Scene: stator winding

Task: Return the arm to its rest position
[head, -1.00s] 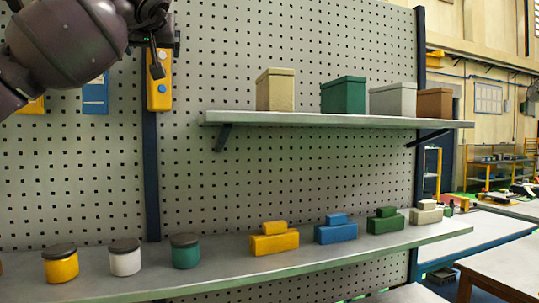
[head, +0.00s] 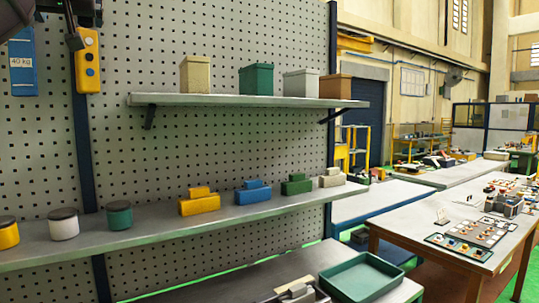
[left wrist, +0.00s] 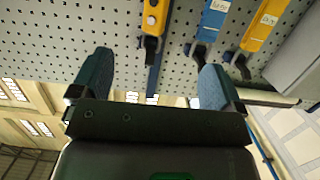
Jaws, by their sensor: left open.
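My left gripper (left wrist: 152,85) shows in the left wrist view, with its two fingers wide apart and nothing between them. It faces the pegboard (left wrist: 110,25), where a yellow hanging tool (left wrist: 153,20), a blue one (left wrist: 212,22) and another yellow one (left wrist: 260,30) hang beyond the fingertips. In the head view only a dark part of my left arm shows at the top left corner, and its fingers cannot be made out clearly there. My right gripper is in neither view.
An upper shelf (head: 250,101) holds several lidded boxes. A lower shelf (head: 150,234) holds jars and stacked coloured blocks. A green tray (head: 362,277) sits on a bench below. A table (head: 440,215) with small parts stands at the right.

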